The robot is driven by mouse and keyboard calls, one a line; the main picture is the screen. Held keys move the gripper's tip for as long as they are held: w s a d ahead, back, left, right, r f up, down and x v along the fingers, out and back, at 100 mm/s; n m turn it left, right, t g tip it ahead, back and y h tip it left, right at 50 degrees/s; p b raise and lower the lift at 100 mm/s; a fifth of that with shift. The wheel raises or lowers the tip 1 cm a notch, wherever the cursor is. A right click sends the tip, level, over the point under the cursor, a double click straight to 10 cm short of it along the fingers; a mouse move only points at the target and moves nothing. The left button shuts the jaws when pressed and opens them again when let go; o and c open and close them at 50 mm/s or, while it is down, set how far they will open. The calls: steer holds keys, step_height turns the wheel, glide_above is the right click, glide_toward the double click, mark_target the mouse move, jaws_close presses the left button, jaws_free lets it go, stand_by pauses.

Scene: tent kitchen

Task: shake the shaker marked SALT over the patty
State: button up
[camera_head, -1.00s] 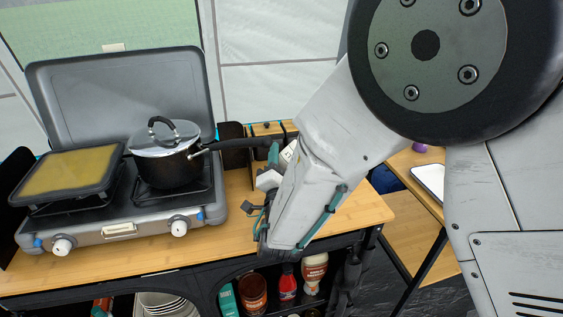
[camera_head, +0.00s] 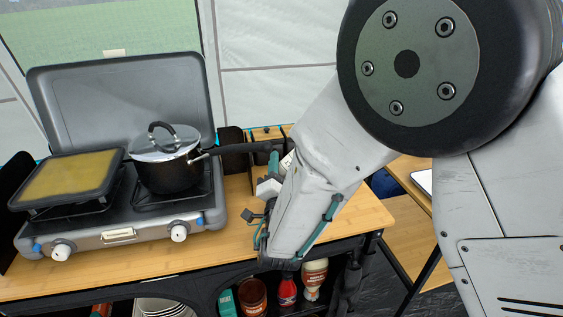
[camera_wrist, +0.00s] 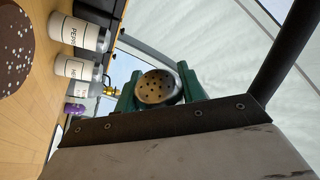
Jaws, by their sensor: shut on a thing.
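My gripper (camera_wrist: 158,80) is shut on a shaker (camera_wrist: 156,90), whose perforated metal top faces the wrist camera between the green fingers. Its label is not readable in these views. At the left edge of the wrist view is part of a dark brown round patty (camera_wrist: 12,50) with white specks on it. In the head view my gripper (camera_head: 273,172) is at the counter's right part, beyond my forearm, which hides the patty.
Two labelled shakers stand near the patty: one reads PEPP (camera_wrist: 78,34), the other's label (camera_wrist: 75,68) is only partly readable. A purple thing (camera_wrist: 74,108) is beside them. A stove (camera_head: 110,235) bears a lidded pot (camera_head: 170,172) and a griddle (camera_head: 70,175).

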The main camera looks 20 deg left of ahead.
steer(key=shift+r, duration=2.3)
step_height(320, 180, down, 5)
steer(key=shift+r, duration=0.2)
